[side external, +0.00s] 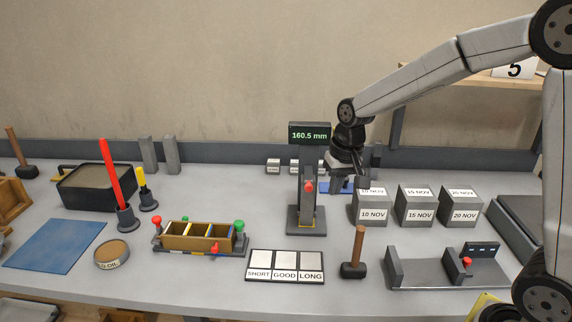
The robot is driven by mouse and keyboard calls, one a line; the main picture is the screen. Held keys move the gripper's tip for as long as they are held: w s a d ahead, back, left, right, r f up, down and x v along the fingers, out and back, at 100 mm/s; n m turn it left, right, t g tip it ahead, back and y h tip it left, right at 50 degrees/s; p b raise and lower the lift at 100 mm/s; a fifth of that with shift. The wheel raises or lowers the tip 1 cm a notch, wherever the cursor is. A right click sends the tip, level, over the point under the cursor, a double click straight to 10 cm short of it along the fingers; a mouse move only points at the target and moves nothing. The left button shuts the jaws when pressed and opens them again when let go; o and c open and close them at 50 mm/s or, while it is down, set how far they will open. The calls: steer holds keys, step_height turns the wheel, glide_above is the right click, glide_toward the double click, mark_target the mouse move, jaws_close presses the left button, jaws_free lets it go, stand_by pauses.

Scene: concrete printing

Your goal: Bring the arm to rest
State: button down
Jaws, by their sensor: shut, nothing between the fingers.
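My gripper (347,188) hangs pointing down at the end of my arm, right of centre in the side external view. It is shut and empty. It is above the back part of the bench, between the measuring stand (307,205) and the row of dated grey cubes. The fingertips are small and dark here, and I cannot tell their exact height above the bench.
Grey cubes labelled 10 NOV (373,210), 15 NOV (414,208) and 20 NOV (461,210) stand close by on the right. A mallet (354,266), a SHORT/GOOD/LONG board (285,252) and a wooden mould (198,240) stand in front. A shelf (440,77) is behind my arm.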

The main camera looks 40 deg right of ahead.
steer(key=s+a+f+n, duration=0.3)
steer(key=s+f, duration=0.4)
steer(key=s, duration=0.6)
steer(key=shift+a+f+n+t, duration=0.15)
steer(key=shift+f+n+t, duration=0.25)
steer(key=shift+n, duration=0.5)
